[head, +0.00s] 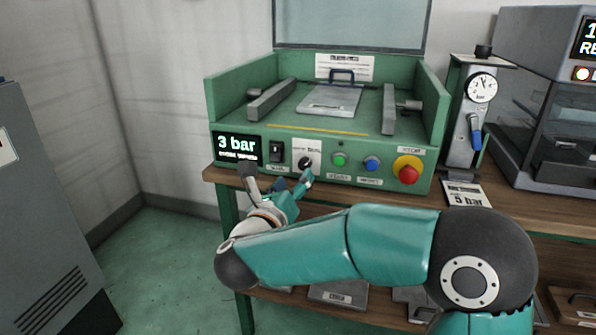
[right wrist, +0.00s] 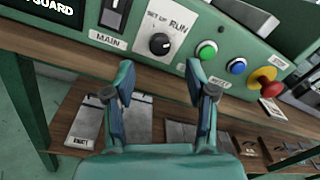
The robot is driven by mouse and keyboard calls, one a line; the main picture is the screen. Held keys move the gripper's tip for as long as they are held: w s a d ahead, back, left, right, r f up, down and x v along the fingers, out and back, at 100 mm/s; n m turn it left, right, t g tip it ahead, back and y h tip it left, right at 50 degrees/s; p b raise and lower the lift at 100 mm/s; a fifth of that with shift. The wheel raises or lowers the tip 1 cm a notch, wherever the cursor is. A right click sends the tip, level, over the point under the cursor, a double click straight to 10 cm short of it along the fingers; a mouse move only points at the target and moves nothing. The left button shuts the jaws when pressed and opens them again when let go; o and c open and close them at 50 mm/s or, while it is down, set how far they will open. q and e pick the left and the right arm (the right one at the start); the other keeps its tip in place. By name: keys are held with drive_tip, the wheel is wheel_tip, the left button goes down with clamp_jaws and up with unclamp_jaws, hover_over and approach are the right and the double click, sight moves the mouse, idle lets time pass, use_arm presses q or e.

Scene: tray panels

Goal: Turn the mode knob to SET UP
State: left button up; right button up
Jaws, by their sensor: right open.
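The mode knob (head: 305,163) is a small black round knob on a white plate on the front of the green machine. In the right wrist view the knob (right wrist: 160,44) sits below the words SET UP, at its upper left, and RUN, at its upper right. Its pale mark seems to point up and right, toward RUN. My right gripper (head: 276,176) is open and empty, in front of the panel and just below the knob. In the wrist view its spread fingers (right wrist: 159,76) stand either side of the knob's line, apart from it. My left gripper is not in view.
The MAIN switch (head: 277,152) is left of the knob, beside a display (head: 237,148) reading 3 bar. Green (head: 340,159) and blue (head: 372,163) buttons and a red emergency stop (head: 408,175) are to the right. The wooden bench edge (head: 222,176) runs below the panel.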

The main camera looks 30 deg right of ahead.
sight(303, 166)
drive_tip(key=x, duration=0.6)
drive_tip(key=shift+w+d, duration=0.2)
drive_tip(key=shift+d, duration=0.1)
